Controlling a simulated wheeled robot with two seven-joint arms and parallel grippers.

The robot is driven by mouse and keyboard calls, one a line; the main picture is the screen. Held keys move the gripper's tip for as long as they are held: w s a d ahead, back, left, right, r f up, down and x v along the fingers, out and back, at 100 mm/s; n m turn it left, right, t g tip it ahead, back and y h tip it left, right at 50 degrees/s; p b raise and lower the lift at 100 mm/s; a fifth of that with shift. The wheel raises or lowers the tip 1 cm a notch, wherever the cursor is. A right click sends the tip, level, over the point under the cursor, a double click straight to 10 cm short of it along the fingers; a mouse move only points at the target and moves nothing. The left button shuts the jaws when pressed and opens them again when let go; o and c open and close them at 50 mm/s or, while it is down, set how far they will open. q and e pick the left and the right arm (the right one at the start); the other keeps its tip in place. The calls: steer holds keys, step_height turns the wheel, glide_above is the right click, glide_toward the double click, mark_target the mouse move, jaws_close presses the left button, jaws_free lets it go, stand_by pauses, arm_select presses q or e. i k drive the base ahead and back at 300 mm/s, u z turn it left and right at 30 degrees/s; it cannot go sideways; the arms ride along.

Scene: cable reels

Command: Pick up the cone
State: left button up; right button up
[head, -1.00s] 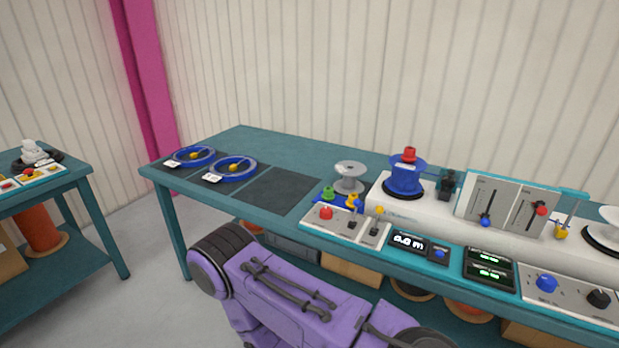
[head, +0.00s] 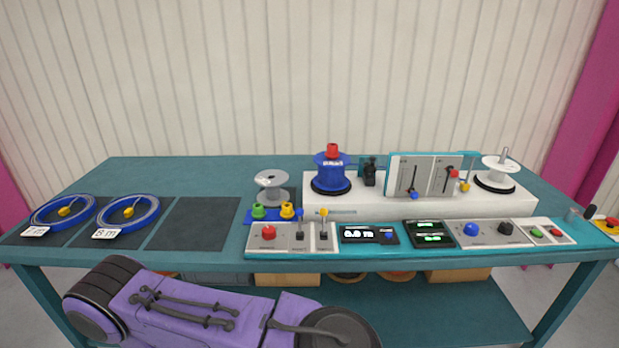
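A small red cone-like piece (head: 332,150) sits on top of the blue cable reel (head: 331,170), at the left end of the white machine. A green piece (head: 259,211) and a yellow piece (head: 287,210), both small and round, sit on a blue holder (head: 265,218) at the left front of the machine. I cannot tell for sure which of these is the cone. Neither of my grippers is in view; only a purple arm of mine shows at the bottom left, in front of the bench.
The teal bench (head: 150,175) carries two blue cable coils (head: 62,212) on dark mats at the left; a third mat (head: 195,222) is bare. Control panels (head: 290,240) line the front edge. A white reel (head: 497,172) is at the right.

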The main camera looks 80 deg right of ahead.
mark_target(288, 211)
steer(key=z, duration=2.5)
